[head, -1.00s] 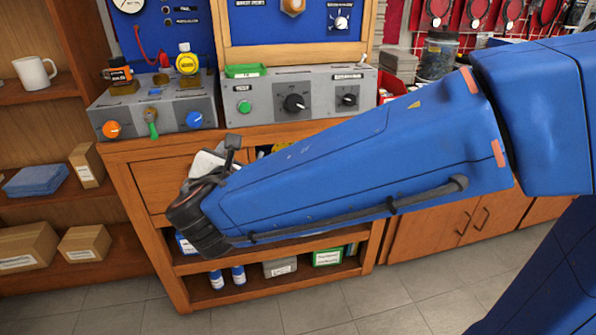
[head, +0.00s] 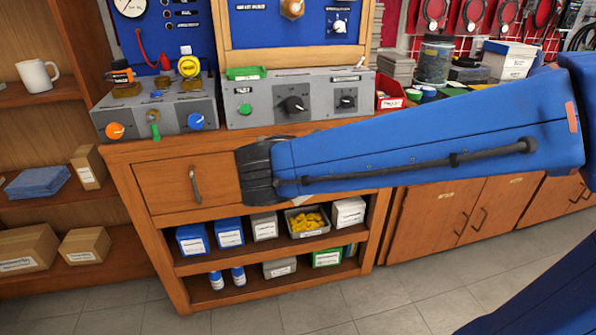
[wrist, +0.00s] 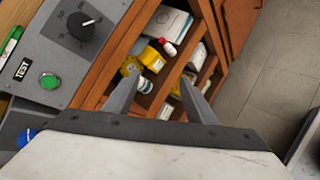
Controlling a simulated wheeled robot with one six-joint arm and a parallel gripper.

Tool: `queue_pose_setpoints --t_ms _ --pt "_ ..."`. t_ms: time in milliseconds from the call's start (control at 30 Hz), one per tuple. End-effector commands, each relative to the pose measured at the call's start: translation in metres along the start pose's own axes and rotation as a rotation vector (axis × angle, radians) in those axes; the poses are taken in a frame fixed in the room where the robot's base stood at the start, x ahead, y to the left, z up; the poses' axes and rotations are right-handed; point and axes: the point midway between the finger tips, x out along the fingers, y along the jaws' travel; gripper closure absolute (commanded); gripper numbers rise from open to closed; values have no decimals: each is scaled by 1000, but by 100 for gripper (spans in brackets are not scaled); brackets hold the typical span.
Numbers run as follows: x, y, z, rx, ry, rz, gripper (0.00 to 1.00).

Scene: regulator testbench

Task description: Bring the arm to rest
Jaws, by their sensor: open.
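My gripper (wrist: 158,98) shows in the wrist view with its two grey fingers apart and nothing between them. It points toward the shelves under the bench, some way off from them. In the head view my blue arm reaches in from the right across the front of the wooden bench (head: 150,150). Its dark wrist end is in front of the bench, right of the drawer handle. The gripper fingers are hidden behind the arm in the head view.
A grey panel with a green button and black knob (head: 293,104) stands on the bench, beside a valve block (head: 155,118). The drawer (head: 175,184) is closed. A bin of yellow parts (head: 307,222) sits on the shelf below. The floor (head: 350,302) in front is clear.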

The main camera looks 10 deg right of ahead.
Motion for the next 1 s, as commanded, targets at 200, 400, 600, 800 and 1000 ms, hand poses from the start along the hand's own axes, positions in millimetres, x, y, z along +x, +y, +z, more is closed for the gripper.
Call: queue_pose_setpoints --t_ms 200,400,600,800,1000 --pt "4 -11 9 48 2 -35 49" --pt "4 -12 10 52 2 -39 49" --pt "5 -14 12 62 2 -46 49" --pt "14 -50 39 220 6 -154 49" --pt "17 -111 72 512 10 -330 49"
